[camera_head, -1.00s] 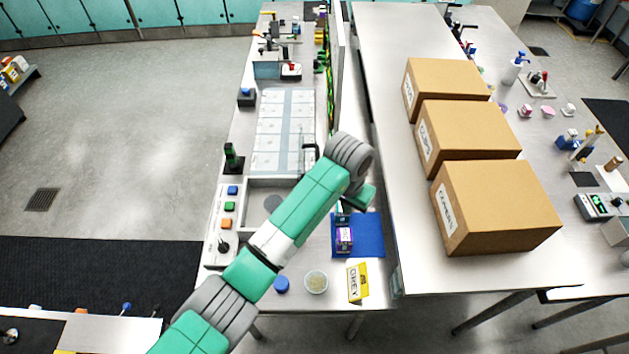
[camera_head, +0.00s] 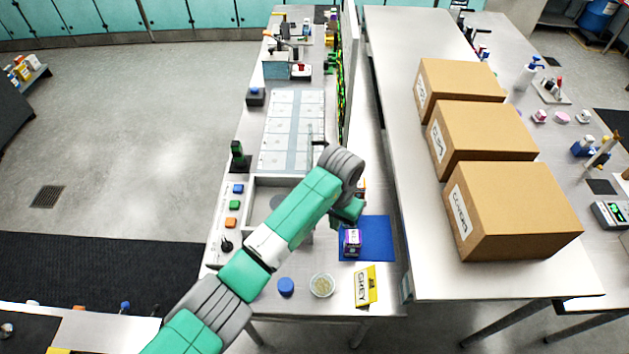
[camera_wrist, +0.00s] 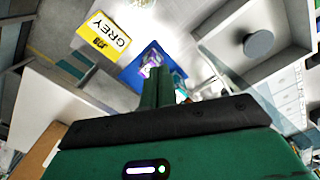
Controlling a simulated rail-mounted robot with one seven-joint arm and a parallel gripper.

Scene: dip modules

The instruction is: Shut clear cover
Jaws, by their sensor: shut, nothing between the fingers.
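The clear cover (camera_wrist: 262,105) shows in the wrist view as a see-through slanted panel to the right of my fingers, apart from them. In the head view its thin upright outline (camera_head: 317,132) seems to stand beyond the open grey box, mostly hidden by my arm. The open box (camera_head: 262,185) holds a grey round disc (camera_wrist: 258,43). My gripper (camera_wrist: 163,73) is shut and empty, its green fingers pointing toward the blue mat. In the head view my gripper (camera_head: 347,211) is partly hidden by my wrist, between the box and the mat.
A purple item (camera_head: 352,243) stands on the blue mat (camera_head: 378,238). A yellow GREY card (camera_head: 366,286), a round dish (camera_head: 321,285) and a blue cap (camera_head: 286,286) sit at the near edge. A button panel (camera_head: 228,222) is left of the box; cartons (camera_head: 515,215) stand right.

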